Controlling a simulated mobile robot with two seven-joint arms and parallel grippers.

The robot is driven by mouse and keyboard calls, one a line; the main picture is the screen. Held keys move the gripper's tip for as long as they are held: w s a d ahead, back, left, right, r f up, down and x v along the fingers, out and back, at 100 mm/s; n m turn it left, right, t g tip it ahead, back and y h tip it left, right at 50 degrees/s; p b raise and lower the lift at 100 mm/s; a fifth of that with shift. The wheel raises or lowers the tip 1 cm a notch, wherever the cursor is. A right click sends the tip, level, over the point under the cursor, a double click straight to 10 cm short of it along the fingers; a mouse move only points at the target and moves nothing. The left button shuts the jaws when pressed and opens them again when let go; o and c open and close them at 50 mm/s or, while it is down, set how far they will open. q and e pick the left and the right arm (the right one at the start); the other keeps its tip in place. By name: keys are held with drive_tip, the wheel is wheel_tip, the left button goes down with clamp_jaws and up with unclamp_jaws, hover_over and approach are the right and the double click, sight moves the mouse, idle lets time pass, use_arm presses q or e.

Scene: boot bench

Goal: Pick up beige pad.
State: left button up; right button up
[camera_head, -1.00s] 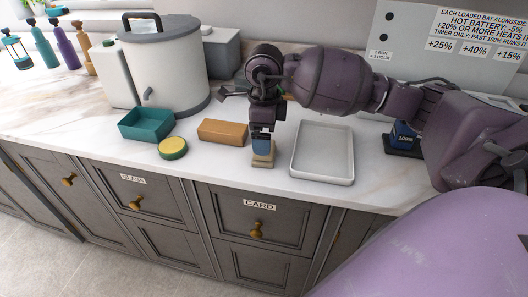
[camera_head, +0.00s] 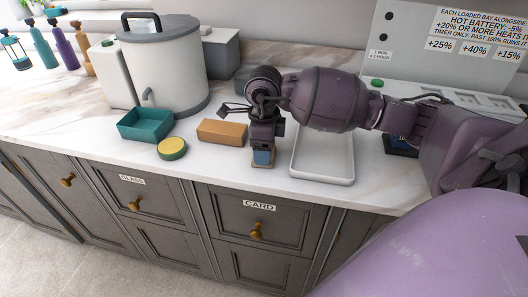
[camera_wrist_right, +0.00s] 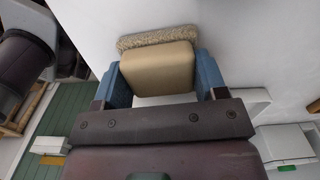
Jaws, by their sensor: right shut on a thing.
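The beige pad (camera_wrist_right: 158,70) shows in the right wrist view between the two blue fingers of my right gripper (camera_wrist_right: 165,80). It has a smooth tan block and a rough, speckled layer along its far side. My right gripper is shut on it. In the head view my right gripper (camera_head: 263,157) points down at the counter, and only a small part of the pad (camera_head: 262,166) shows beneath the fingers. I cannot tell whether the pad touches the counter. My left gripper is not in view.
A white tray (camera_head: 322,180) stands close on the right of my right gripper. A tan block (camera_head: 222,131), a yellow-topped round sponge (camera_head: 172,149) and a teal bin (camera_head: 145,125) stand to its left. A large white pot (camera_head: 165,70) is behind. The counter's front strip is clear.

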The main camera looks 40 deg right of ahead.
drive_tip(key=shift+r, duration=0.15)
wheel_tip(320, 180, up, 20)
drive_tip(key=p, duration=0.1)
idle(0.5)
